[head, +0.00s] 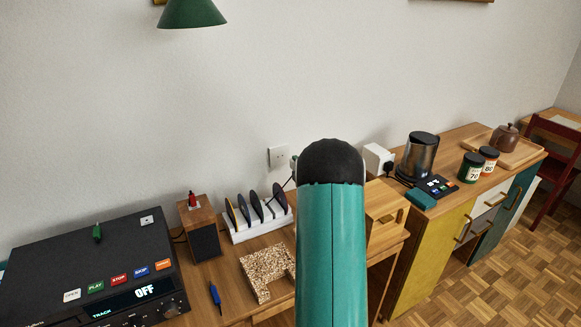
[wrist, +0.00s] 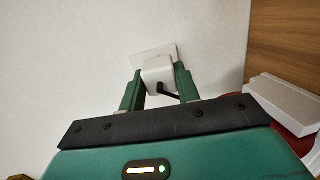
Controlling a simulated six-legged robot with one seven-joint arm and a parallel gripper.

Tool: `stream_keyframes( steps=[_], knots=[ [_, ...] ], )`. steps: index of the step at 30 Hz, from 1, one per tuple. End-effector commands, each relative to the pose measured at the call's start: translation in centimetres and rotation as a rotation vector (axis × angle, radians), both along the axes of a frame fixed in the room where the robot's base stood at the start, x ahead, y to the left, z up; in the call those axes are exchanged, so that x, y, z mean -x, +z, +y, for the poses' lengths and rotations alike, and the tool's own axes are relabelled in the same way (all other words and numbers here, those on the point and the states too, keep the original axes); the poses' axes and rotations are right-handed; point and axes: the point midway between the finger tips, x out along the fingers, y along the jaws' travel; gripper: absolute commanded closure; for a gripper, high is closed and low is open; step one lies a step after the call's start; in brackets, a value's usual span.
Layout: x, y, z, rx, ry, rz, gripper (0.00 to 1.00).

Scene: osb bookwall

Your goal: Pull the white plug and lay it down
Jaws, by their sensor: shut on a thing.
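The white plug (wrist: 157,70) is between the two green fingers of my gripper (wrist: 159,74) in the wrist view, and my gripper is shut on it. A black cord (wrist: 168,90) comes out of the plug's near side. A pale wall plate (wrist: 141,58) shows directly behind the plug; I cannot tell whether the plug is fully seated in it or slightly off it. In the head view, a white wall socket (head: 278,156) is left of my arm, which hides most of my gripper and the plug.
Below the socket, a white rack (head: 259,228) holds dark discs, beside a cork-like block (head: 266,272) and a small speaker (head: 199,229). A black player (head: 97,270) stands at left. At right are a kettle (head: 418,158), two jars and a white box (head: 377,157).

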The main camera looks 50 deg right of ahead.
Motion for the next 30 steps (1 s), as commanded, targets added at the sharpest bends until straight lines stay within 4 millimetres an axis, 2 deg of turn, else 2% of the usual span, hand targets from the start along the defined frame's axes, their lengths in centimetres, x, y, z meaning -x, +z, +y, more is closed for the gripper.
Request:
stream_keyframes(
  steps=[3,7,12,17,19,21,30],
  knots=[
    [0.6,0.9,-2.4,-0.041,-0.143,0.081,1.00],
    [2.2,2.2,-4.3,-0.103,-0.314,0.156,1.00],
    [4.3,3.5,-5.0,-0.179,-0.476,0.229,1.00],
    [5.6,3.4,-4.6,-0.237,-0.565,0.278,1.00],
    [6.1,2.4,-4.3,-0.275,-0.604,0.308,1.00],
    [6.6,0.4,-4.1,-0.308,-0.631,0.337,1.00],
    [7.2,-6.2,-3.7,-0.371,-0.659,0.390,1.00]
  ],
)
